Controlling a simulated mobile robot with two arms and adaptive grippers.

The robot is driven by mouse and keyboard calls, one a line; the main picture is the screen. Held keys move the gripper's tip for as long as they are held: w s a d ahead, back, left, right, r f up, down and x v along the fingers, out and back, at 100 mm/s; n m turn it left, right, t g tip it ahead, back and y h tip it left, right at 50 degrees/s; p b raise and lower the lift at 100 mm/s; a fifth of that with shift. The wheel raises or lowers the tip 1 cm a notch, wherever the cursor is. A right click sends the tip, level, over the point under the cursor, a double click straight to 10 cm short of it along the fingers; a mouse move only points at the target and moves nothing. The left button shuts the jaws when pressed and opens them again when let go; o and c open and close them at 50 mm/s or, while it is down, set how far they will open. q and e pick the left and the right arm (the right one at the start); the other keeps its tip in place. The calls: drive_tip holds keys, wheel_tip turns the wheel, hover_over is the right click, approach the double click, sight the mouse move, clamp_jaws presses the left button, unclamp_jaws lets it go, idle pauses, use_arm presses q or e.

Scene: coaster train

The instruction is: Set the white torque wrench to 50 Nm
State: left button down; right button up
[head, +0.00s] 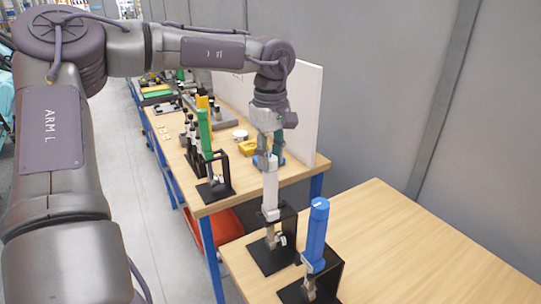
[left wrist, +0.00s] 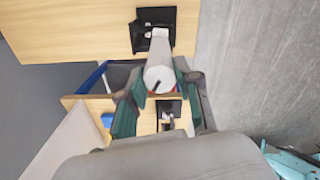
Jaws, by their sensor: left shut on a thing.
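The white torque wrench (head: 270,188) stands upright in a black stand (head: 262,262) at the left edge of the front table. My left gripper (head: 268,150) is above it and shut on its upper end. In the left wrist view, the white wrench (left wrist: 159,66) is seen end-on between the teal fingers of my left gripper (left wrist: 158,88), with its lower part in the black stand (left wrist: 168,16). A dark mark shows on its end. The torque setting cannot be read. My right gripper is not in view.
A blue wrench (head: 317,228) stands in another black stand close to the right. A green wrench (head: 205,135) stands on the back table, with a white board (head: 305,105) along its side. The front table's right part (head: 420,255) is clear. A red bin (head: 222,228) is below.

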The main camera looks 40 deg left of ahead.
sight(270, 158)
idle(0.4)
use_arm(q)
drive_tip(key=c, duration=0.8)
unclamp_jaws()
wheel_tip(270, 158, up, 12)
drive_tip(key=shift+s+f, duration=0.1)
